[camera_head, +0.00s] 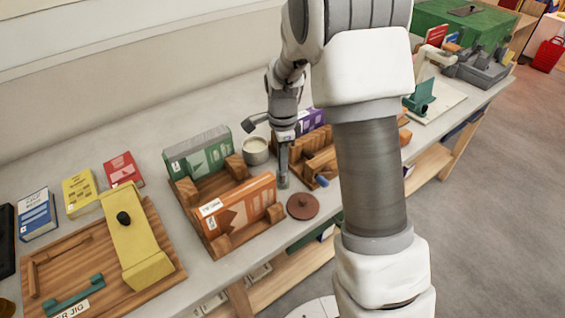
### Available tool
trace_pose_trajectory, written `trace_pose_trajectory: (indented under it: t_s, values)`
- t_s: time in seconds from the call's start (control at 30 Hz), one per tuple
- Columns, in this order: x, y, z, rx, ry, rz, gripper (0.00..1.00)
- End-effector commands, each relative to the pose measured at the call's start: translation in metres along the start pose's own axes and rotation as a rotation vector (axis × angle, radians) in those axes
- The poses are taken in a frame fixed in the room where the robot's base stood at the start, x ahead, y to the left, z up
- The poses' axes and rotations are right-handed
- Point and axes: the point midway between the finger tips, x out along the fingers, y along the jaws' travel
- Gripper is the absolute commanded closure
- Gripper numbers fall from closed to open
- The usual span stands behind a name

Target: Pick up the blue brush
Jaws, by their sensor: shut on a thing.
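My gripper (283,140) points down over the bench, between the orange book's cradle and the wooden rack. It is shut on a slim, upright brownish thing (283,163) with a grey-green lower end. I cannot tell whether this is the blue brush, as the gripper hides its upper part. A small blue rod-like piece (322,181) shows at the rack's front, to the right of the gripper. It looks apart from the gripper, and its other end is hidden.
The wooden rack (321,160) is partly hidden by my arm. A beige cup (256,151) and a round brown lid (303,206) stand close to the gripper. The cradle holds orange (240,213) and green (199,151) books. A yellow-armed jig (132,240) lies left.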

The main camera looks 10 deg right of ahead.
Motion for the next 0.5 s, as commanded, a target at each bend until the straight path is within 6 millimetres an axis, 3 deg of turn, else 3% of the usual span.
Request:
trace_pose_trajectory:
  t_s: [0.23,0.5]
  values:
    - [-0.038,0.001,-0.002,0.001,0.000,-0.005,1.00]
    - [-0.063,0.040,-0.030,0.003,0.000,-0.004,1.00]
